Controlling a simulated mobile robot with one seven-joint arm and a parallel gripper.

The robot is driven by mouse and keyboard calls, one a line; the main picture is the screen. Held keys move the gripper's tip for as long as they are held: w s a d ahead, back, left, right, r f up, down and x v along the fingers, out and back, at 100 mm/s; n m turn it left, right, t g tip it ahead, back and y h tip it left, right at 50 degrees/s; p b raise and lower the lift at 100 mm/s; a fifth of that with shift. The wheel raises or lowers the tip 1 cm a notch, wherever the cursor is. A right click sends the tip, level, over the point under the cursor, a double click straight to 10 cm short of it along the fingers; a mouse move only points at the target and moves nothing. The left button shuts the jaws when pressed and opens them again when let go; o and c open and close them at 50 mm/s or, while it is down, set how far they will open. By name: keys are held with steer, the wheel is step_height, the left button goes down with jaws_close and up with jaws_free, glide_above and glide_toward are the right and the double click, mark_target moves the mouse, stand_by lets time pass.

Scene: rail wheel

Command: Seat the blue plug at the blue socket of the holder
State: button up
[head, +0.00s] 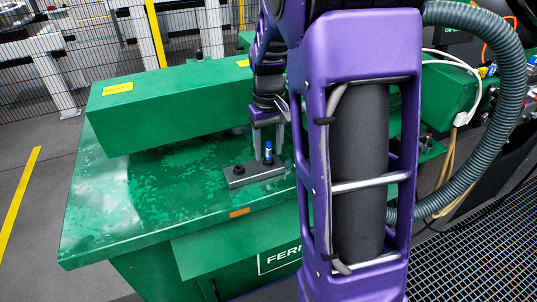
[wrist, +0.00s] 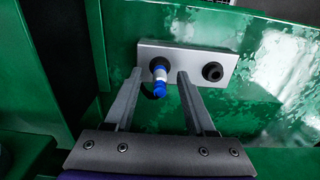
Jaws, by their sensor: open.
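The blue plug (head: 268,147), with a blue top and a pale lower body, stands about upright at one end of the grey holder (head: 262,177). In the wrist view, the plug (wrist: 160,86) is at the left hole of the holder (wrist: 187,52). I cannot tell how deep it sits, and the socket's own colour is hidden beneath it. My gripper (head: 269,155) is open around the plug, and in the wrist view my gripper (wrist: 159,75) has one finger on each side with gaps between. The holder's other end has an empty-looking black ring socket (wrist: 212,71).
The holder lies on a green worn table (head: 110,200). A long green beam (head: 180,95) with yellow labels runs behind it. A small orange piece (head: 239,212) is at the table's front edge. The table left of the holder is clear.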

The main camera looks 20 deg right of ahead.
jaws_close()
stand_by(0.5)
step_height(320, 180, up, 10)
steer(key=shift+p, duration=1)
steer(key=c, duration=0.6)
jaws_free()
jaws_close()
